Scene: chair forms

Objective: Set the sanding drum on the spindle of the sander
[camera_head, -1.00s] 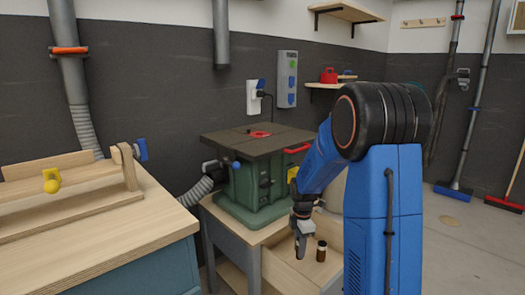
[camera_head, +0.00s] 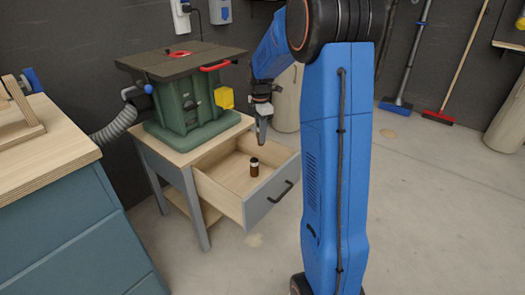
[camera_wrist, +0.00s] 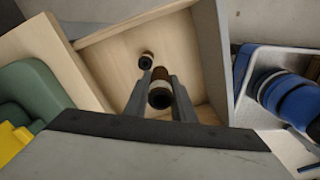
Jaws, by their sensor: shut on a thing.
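My gripper (camera_head: 262,138) is over the open drawer, above its floor. In the wrist view its fingers (camera_wrist: 160,95) are shut on a brown, hollow sanding drum (camera_wrist: 160,99) with a dark end. The green sander (camera_head: 187,110) stands on the cabinet to the left. Its dark table has a red ring (camera_head: 180,54) in the middle; the spindle is too small to tell.
The wooden drawer (camera_head: 270,199) is pulled out under the sander. The sander has a yellow box (camera_head: 224,97) and a red bar (camera_head: 214,67) on its near side. A workbench (camera_head: 60,140) with a grey hose (camera_head: 115,126) is on the left.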

